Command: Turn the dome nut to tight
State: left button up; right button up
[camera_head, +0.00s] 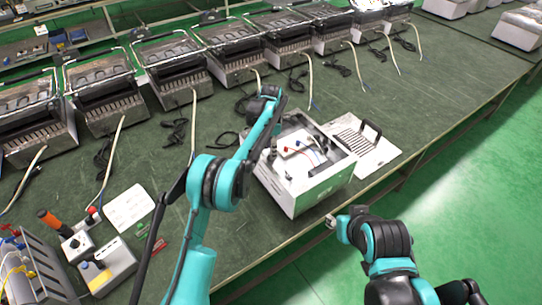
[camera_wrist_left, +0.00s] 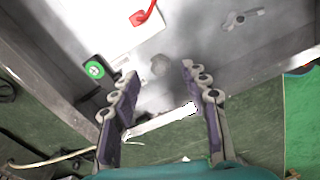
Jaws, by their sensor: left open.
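A small round grey piece, which looks like the dome nut (camera_wrist_left: 160,65), sits on the pale metal panel inside the housing in the left wrist view. My left gripper (camera_wrist_left: 158,72) is open, with one finger to each side of the nut; I see no contact. In the head view my left gripper (camera_head: 272,152) reaches down into the open white heating element housing (camera_head: 322,190), and the nut is not clear there. My right gripper (camera_head: 332,221) is near the table's front edge, right of the housing, and its fingers are too small to read.
A removed cover plate with a black handle (camera_head: 362,146) lies right of the housing. Red-tipped wiring (camera_wrist_left: 140,18) and a green round part (camera_wrist_left: 95,69) are close to the left fingers. Several similar units line the back of the green table (camera_head: 430,95). Control boxes (camera_head: 105,265) stand front left.

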pick_arm(q)
jog(key=shift+f+b, duration=0.45)
jog(key=shift+f, duration=1.1)
grip_shut()
